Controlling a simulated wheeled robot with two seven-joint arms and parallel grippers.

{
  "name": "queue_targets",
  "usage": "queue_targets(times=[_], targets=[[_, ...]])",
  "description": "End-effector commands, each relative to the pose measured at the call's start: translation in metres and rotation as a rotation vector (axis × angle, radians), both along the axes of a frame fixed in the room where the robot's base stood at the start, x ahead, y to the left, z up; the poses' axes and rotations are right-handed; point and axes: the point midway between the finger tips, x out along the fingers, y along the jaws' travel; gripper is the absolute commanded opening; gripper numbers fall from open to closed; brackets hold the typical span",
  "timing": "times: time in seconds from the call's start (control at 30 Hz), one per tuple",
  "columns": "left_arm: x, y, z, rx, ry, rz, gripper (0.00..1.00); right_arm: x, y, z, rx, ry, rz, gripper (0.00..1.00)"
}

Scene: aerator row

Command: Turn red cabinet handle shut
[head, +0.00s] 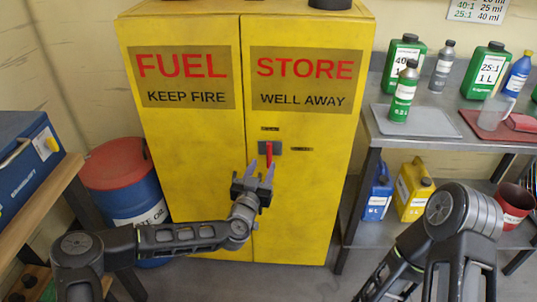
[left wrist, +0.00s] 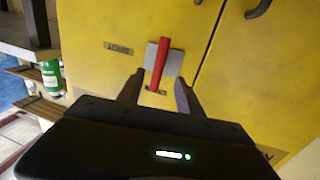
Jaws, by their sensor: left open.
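The red handle (head: 268,153) stands roughly upright on a small grey plate (head: 278,148) on the right door of the yellow cabinet (head: 300,205). It also shows in the left wrist view (left wrist: 159,66), where it appears between my fingertips. My left gripper (head: 262,168) is open and empty, just below and in front of the handle; its fingers (left wrist: 158,78) lie to either side of it in the picture. I cannot tell whether they touch it. One small label lies above the plate and another, reading SHUT (left wrist: 118,48), to its right in the head view. My right gripper is out of view.
A blue drum with a red lid (head: 113,163) stands left of the cabinet. A grey bench (head: 440,150) with bottles and trays stands at right, with blue and yellow cans (head: 413,190) below. A wooden bench (head: 40,205) with a blue case is at far left.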

Motion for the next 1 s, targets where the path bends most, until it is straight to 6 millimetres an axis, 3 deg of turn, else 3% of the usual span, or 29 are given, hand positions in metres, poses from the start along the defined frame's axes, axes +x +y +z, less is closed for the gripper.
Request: queue_targets(times=[0.5, 0.87, 1.0], targets=[[0.064, -0.017, 0.0, -0.002, 0.0, 0.0, 0.43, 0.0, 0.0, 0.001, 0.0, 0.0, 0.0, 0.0], [0.071, -0.018, 0.0, 0.0, 0.001, -0.002, 0.43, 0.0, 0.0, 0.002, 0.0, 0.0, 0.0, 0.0], [0.071, -0.018, 0.0, 0.0, 0.001, -0.002, 0.34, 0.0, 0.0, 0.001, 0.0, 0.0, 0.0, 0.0]])
